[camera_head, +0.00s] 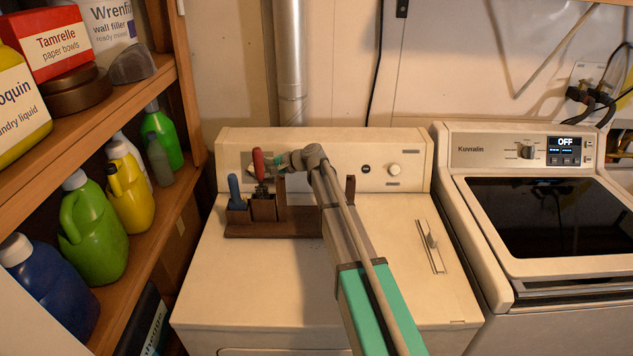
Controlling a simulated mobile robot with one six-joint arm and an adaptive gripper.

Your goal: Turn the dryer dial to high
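The white dryer (330,290) stands in the middle, its control panel (345,178) along the back. A round cream dial (394,169) sits on the panel's right part, with a small dark round control (366,169) to its left. Any marks around the dial are too small to read. My arm reaches up from the lower right, and my gripper (284,161) is in front of the panel's left part, well left of the cream dial. Its fingers are small and partly lost against the panel and a red-handled tool, so I cannot tell whether they are open. My gripper and wrist hide part of the panel.
A dark wooden caddy (262,231) with a red-handled tool (259,163) and a blue-handled tool (234,187) stands on the dryer below my gripper. A slotted fitting (431,240) is on the dryer's right top. A washer (560,268) stands right; shelves (160,80) with bottles stand left.

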